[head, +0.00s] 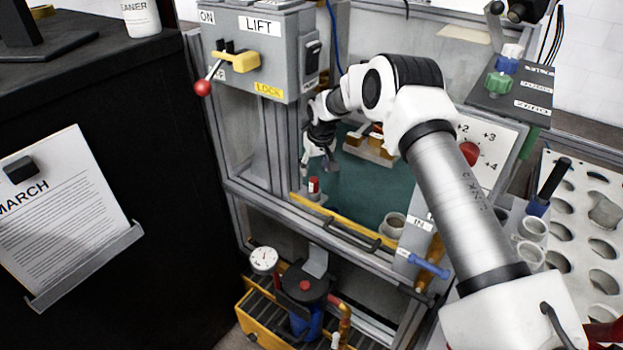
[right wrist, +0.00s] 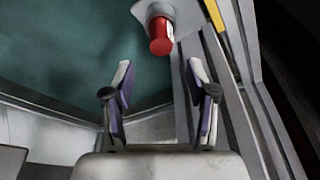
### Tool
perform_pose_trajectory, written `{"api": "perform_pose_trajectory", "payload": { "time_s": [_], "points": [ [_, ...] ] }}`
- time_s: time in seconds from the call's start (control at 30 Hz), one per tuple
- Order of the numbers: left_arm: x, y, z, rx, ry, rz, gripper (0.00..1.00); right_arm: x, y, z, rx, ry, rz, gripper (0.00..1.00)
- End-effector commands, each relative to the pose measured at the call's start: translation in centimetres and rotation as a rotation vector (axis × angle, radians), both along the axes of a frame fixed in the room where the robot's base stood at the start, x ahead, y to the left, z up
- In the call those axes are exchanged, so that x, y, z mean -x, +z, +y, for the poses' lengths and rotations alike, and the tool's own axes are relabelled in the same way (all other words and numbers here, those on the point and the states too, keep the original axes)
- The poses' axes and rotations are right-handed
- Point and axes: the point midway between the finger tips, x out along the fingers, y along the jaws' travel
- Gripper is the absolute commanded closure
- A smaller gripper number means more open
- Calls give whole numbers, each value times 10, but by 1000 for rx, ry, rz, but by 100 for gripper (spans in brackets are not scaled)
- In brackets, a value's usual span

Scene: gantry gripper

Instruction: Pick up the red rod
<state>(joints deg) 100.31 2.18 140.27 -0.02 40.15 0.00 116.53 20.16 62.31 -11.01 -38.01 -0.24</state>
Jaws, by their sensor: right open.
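The red rod (head: 314,185) stands in a small grey holder (head: 316,198) at the front left corner of the green work floor, behind the yellow edge strip. In the right wrist view the red rod (right wrist: 161,36) shows at the top, its end towards the camera, with the pale holder (right wrist: 183,14) behind it. My right gripper (head: 320,165) is just above and behind the rod in the head view. Its fingers (right wrist: 160,90) are open and empty in the right wrist view, and the rod lies beyond the fingertips. My left gripper is in neither view.
A grey box with a LIFT label (head: 260,50) and a red-knobbed lever stands at the left of the frame. A yellow strip (head: 335,220) runs along the front edge. A grey cup (head: 394,224) stands to the right. A brown block fixture (head: 372,145) is farther back.

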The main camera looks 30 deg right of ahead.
Motion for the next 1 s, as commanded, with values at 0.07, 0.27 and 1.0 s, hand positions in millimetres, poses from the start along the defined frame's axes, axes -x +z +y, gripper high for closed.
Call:
{"api": "perform_pose_trajectory", "payload": {
  "time_s": [0.07,0.27,1.0],
  "points": [
    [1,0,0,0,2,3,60,-2,-4,0,1,1,-3,42],
    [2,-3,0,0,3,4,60,-9,-31,-1,1,0,-3,42],
    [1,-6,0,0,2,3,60,-19,-74,-2,0,1,-3,100]
  ]
}}
